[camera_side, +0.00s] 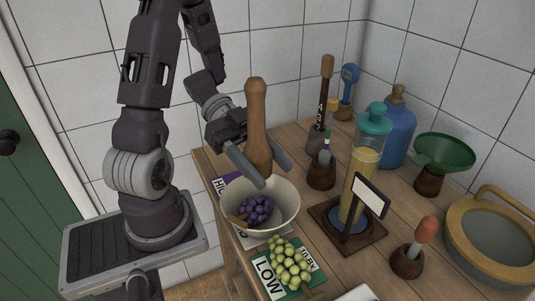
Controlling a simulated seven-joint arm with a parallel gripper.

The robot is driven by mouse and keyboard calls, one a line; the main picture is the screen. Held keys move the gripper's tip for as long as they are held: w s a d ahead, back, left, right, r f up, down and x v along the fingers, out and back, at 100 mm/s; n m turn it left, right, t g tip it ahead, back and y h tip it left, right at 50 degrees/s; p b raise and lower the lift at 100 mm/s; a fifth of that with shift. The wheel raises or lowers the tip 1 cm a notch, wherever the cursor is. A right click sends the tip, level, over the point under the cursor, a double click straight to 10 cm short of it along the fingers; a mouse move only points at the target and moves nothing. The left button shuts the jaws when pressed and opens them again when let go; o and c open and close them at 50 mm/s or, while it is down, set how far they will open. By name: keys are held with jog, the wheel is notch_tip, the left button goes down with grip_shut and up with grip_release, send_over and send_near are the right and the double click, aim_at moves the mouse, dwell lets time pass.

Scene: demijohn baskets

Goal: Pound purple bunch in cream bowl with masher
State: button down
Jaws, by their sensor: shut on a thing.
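The masher (257,115) is a tall, wooden, club-like tool with a knobbed top, and it is roughly upright. My gripper (256,168) is shut on the masher near its lower part; the near finger covers some of it. The cream bowl (285,211) stands at the table's left side. The purple bunch (256,211) lies inside it, with a brown stem to its left. The masher's lower end is at the bowl's far rim, behind the purple bunch in this view; I cannot tell whether it is inside the bowl or touching anything.
A green bunch (289,262) lies on a green "LOW" card (262,272) in front of the bowl. Right of the bowl stand a yellow-filled cylinder (361,172) and a small sign (370,195).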

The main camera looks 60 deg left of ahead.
jog(key=shift+f, duration=0.35)
jog(key=shift+f, duration=0.65)
dwell(0.7)
jog(key=shift+f, duration=2.1)
jog(key=shift+r, duration=2.1)
jog(key=shift+f, duration=0.1)
